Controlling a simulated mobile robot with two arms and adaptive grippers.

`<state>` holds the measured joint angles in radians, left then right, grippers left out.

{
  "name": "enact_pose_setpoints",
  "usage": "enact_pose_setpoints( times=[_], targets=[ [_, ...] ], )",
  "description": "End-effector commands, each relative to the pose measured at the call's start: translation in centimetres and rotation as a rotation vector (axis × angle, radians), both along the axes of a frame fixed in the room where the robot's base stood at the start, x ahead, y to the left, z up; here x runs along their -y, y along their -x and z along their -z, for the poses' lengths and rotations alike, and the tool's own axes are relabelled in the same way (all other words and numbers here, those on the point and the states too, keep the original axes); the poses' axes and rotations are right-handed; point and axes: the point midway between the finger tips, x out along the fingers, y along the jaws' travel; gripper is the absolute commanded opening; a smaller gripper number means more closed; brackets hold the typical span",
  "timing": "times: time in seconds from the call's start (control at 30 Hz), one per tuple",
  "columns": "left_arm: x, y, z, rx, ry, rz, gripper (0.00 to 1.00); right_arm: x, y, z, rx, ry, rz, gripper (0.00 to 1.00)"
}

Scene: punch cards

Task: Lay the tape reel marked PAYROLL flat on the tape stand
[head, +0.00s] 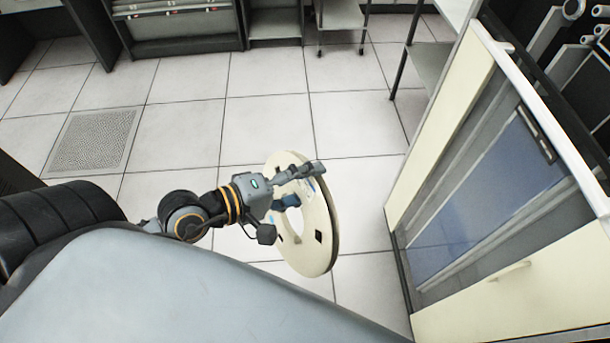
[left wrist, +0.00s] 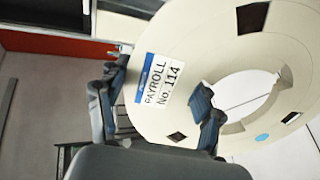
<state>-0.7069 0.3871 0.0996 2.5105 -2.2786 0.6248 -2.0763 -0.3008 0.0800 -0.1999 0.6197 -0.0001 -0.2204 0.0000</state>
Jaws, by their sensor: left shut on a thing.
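The tape reel (head: 312,236) is a cream disc with a large round centre hole. In the left wrist view its label reads PAYROLL No. 114 (left wrist: 160,82), and the reel (left wrist: 212,58) fills the upper right. My left gripper (head: 303,187) is shut on the reel's ring, one finger at the outer edge and one in the centre hole. In the head view the reel is tilted steeply and held above the floor. The left gripper's fingers (left wrist: 160,105) also show in the wrist view. My right gripper is not in view. I cannot identify the tape stand.
A cream cabinet with a glass front (head: 490,190) stands close on the right. A grey wheeled cart (head: 341,18) and dark shelving (head: 190,45) are at the back. The tiled floor (head: 260,110) between them is clear, with a perforated tile (head: 95,140) at left.

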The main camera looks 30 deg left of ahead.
Motion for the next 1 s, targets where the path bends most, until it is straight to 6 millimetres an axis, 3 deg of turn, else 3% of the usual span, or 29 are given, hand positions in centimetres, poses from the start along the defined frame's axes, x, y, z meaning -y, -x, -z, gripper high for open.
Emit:
enact_pose_setpoints(
  times=[0.27, 0.47, 1.0],
  targets=[
    [0.1, 0.3, 0.0, -0.041, -0.032, 0.085, 0.1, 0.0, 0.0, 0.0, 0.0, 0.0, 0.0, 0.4],
    [1.2, -0.6, 1.0, -0.077, -0.055, 0.103, 0.1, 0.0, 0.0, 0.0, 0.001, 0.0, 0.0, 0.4],
    [6.5, -4.4, 5.4, -0.285, -0.217, 0.137, 0.1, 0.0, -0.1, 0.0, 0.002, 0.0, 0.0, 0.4]
  ],
)
